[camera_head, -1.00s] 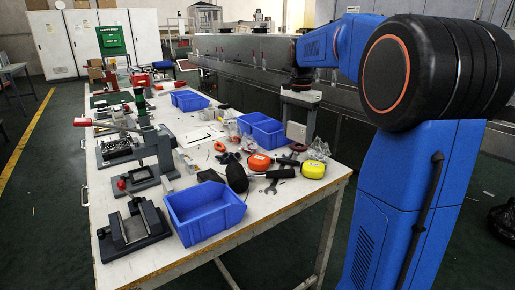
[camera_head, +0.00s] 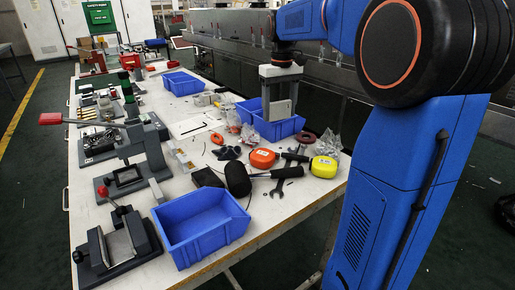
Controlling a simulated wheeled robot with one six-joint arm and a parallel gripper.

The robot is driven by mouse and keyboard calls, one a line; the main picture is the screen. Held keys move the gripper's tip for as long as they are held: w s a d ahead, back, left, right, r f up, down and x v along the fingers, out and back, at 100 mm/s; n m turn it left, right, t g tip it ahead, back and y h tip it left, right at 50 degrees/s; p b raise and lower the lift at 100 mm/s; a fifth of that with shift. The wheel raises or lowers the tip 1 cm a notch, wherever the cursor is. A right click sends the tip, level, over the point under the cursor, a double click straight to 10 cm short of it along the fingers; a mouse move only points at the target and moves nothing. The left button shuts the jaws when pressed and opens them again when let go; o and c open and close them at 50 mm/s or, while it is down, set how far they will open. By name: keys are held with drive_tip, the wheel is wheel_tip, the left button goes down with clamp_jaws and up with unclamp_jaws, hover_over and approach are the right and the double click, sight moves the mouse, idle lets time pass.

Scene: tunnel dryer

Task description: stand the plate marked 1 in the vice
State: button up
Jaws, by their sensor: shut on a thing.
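My gripper (camera_head: 280,92) hangs at the far right part of the table, fingers down, shut on a grey plate (camera_head: 282,110). The plate hangs upright between the fingers, in front of part of a blue bin in the picture. No mark on it is legible. The vice (camera_head: 112,252), dark grey with a black-handled screw, sits at the near left corner of the table. A pale grey surface shows between its jaws. My gripper is far from the vice, up and to the right in the picture.
A large blue bin (camera_head: 200,226) stands just right of the vice. Behind it is a press with a red-knobbed lever (camera_head: 138,145). A black mallet (camera_head: 237,180), an orange tape measure (camera_head: 262,158), a yellow one (camera_head: 324,167) and a spanner (camera_head: 281,187) lie mid-table. More blue bins (camera_head: 275,130) stand farther back.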

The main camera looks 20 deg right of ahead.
sight(276, 145)
drive_tip(key=shift+a+n, duration=0.25)
drive_tip(key=shift+n, duration=0.55)
drive_tip(key=shift+f, duration=0.1)
wheel_tip(276, 145, down, 10)
drive_tip(key=shift+r, duration=0.15)
drive_tip(key=o, duration=1.2)
